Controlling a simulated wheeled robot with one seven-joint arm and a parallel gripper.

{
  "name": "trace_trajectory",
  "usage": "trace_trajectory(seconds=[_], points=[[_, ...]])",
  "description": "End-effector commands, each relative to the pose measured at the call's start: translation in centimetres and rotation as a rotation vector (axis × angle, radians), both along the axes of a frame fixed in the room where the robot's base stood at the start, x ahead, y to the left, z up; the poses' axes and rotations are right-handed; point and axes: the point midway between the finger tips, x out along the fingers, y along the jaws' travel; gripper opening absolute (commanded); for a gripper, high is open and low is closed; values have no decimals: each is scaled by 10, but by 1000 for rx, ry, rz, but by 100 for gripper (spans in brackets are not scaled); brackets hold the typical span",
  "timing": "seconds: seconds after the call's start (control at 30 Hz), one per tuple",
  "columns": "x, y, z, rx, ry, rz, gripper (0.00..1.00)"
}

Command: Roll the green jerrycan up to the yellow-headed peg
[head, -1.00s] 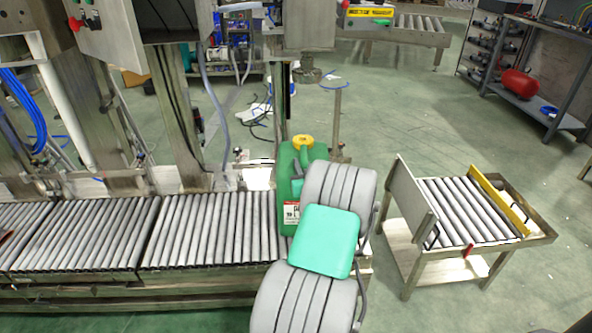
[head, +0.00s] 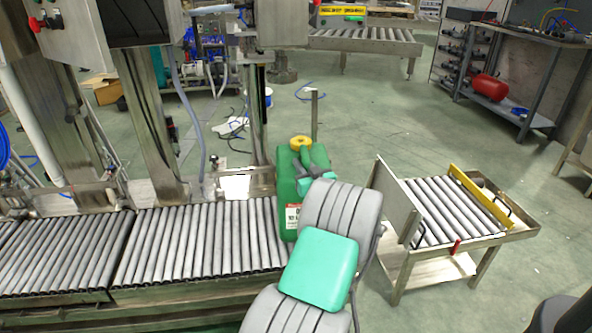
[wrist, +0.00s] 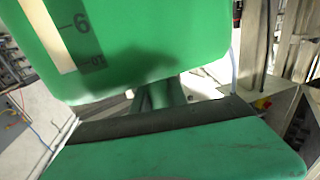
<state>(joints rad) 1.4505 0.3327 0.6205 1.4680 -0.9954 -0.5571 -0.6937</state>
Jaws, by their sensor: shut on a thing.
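The green jerrycan (head: 287,190) stands upright at the right end of the roller conveyor (head: 195,240) in the head view, with a yellow cap (head: 300,142) and a white and red label low on its side. My gripper (head: 305,172) is shut on the jerrycan near its top handle; my arm hides much of its right side. In the wrist view the jerrycan (wrist: 130,40) fills the top, with a pale scale strip; the fingertips are not clear there. No yellow-headed peg can be made out for sure. A plain grey post (head: 314,118) stands behind and right of the jerrycan.
Metal machine frames and a control box (head: 70,35) rise behind the conveyor. A roller cart (head: 450,215) with an upright plate and yellow bar stands to the right. Open floor lies behind the cart. A shelf with a red tank (head: 490,88) is at far right.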

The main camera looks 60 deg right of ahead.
Motion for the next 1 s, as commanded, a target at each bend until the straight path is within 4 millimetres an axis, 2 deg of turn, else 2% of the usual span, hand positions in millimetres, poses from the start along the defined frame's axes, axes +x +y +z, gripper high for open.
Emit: trace_trajectory(seconds=[0.03, 1.0], points=[[-2, -1, -4, 4, 2, 2, 0], [-6, -6, -5, 8, -1, 29, 0]])
